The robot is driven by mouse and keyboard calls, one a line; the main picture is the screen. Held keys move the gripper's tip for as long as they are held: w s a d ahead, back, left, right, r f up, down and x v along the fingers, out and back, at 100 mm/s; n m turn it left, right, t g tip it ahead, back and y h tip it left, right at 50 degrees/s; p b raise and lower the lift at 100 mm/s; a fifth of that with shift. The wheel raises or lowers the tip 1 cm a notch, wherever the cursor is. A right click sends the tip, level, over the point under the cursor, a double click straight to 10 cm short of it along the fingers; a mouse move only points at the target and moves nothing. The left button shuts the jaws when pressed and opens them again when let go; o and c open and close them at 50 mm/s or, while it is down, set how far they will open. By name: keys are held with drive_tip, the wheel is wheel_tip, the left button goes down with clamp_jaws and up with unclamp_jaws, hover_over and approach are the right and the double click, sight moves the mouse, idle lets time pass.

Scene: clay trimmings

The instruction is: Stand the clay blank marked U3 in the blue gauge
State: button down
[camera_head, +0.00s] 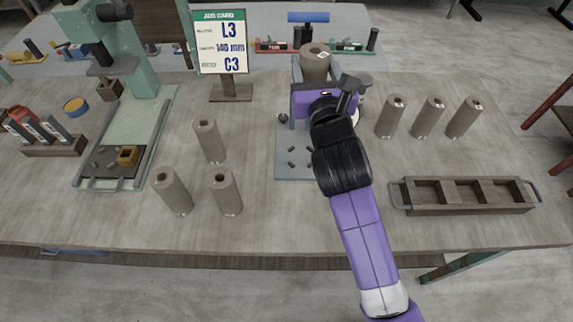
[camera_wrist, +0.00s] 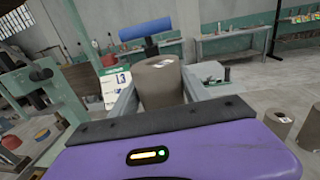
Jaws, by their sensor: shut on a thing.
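My gripper (camera_head: 315,68) is shut on a brown clay blank (camera_head: 316,60), with one grey finger on each side of it. In the wrist view the blank (camera_wrist: 160,84) stands upright between the fingers, with a small pale label on its top that I cannot read. I cannot tell whether its base touches anything. A small blue fixture (camera_head: 70,50), possibly the blue gauge, is on the back table at the left, far from my gripper. Three other blanks (camera_head: 210,141) stand at left and three more (camera_head: 391,117) at right; their marks are too small to read.
A job card (camera_head: 221,42) reading L3 and C3 stands left of my gripper. A green press (camera_head: 125,60) stands further left. A wooden rack (camera_head: 465,208) lies at right. A grey plate (camera_head: 285,165) with small pieces is partly behind my arm. Red (camera_head: 272,46) and green (camera_head: 352,47) fixtures stand behind.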

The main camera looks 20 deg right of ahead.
drive_tip(key=shift+a+r, duration=0.1)
drive_tip(key=shift+a, duration=0.35)
drive_tip(key=shift+s+a+f, duration=0.1)
drive_tip(key=shift+a+f, duration=0.1)
drive_tip(key=shift+a, duration=0.05)
wheel_tip(320, 180, down, 20)
drive_tip(key=b, duration=0.6)
drive_tip(key=shift+r, duration=0.2)
drive_tip(key=shift+f, duration=0.2)
drive_tip(key=c, duration=0.5)
unclamp_jaws()
